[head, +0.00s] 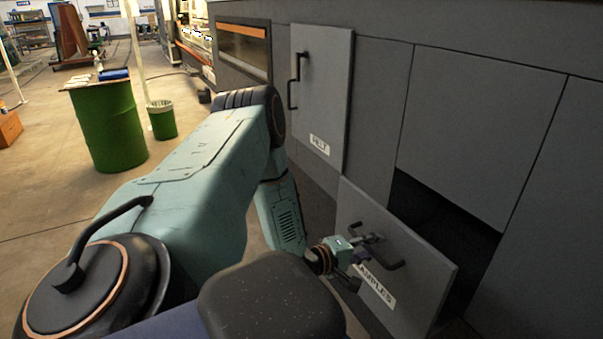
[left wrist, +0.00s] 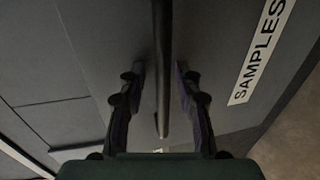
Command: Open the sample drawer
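The sample drawer (head: 425,262) is a grey front panel with a white "SAMPLES" label, low on the grey cabinet. Its front stands out from the cabinet face, with a dark opening behind its upper right edge. Its black bar handle (head: 392,264) is partly hidden by my left gripper (head: 366,257). In the left wrist view, the handle (left wrist: 162,65) runs between the two fingers of my left gripper (left wrist: 161,85). The fingers are apart, with a visible gap on each side of the bar. The label (left wrist: 262,50) is at the right there. My right gripper is not in view.
A grey door (head: 322,90) with a black handle and a white label is above left of the drawer. A green drum (head: 112,125) and a green bin (head: 162,122) stand at the left. The floor between them and the cabinet is open, partly covered by my left arm.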

